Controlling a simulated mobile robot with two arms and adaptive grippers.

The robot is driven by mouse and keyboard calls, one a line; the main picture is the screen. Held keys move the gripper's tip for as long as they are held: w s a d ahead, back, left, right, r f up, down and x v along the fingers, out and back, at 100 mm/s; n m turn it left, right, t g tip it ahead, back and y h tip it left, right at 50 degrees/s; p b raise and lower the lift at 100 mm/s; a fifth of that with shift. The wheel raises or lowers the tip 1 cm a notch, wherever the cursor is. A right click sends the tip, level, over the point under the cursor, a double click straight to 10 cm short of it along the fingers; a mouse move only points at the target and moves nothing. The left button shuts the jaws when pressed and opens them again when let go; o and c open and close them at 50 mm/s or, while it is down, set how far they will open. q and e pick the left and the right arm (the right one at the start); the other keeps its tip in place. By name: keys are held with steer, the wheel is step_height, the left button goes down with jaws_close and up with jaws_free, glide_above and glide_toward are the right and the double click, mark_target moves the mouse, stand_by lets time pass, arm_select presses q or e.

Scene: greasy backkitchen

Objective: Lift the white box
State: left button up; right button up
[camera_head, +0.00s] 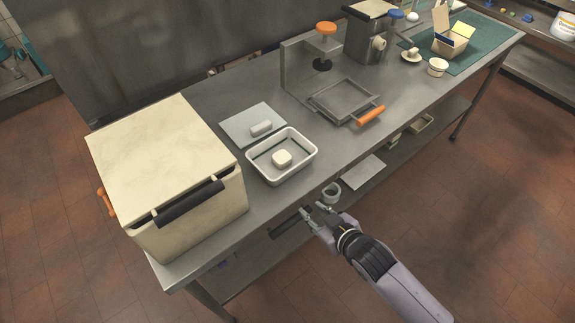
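A large off-white box (165,165) with a lid stands at the left end of the metal table (222,205). It has a dark bar handle (190,203) on its front, and an orange part (107,202) shows at its left side. My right gripper (313,211) is in front of the table's front edge, to the right of the box and apart from it. Its fingers look spread, with nothing between them. My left gripper is not in view.
A press with an orange handle (371,115) stands farther right. A lower shelf runs under the table.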

steer(key=s+a+r+n+y, duration=0.15)
steer(key=a+r, duration=0.25)
steer(key=r, duration=0.7)
steer(key=p, duration=0.2)
glide_toward(261, 175)
steer(key=shift+t+y, duration=0.4)
steer(key=shift+y, duration=0.05)
steer(key=x, duration=0.4)
steer(key=shift+w+d+r, duration=0.1)
steer(key=shift+w, duration=0.5)
steer(key=shift+a+p+x, duration=0.15)
steer(key=shift+p+x, duration=0.05)
steer(key=shift+x, duration=1.1)
steer(key=shift+a+p+x, duration=0.15)
steer(key=shift+p+x, duration=0.05)
steer(key=shift+x, duration=1.15)
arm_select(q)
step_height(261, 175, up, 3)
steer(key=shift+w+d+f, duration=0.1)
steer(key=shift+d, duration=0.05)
arm_select(e)
steer(key=shift+s+d, duration=0.1)
steer(key=shift+s, duration=0.1)
jaws_close()
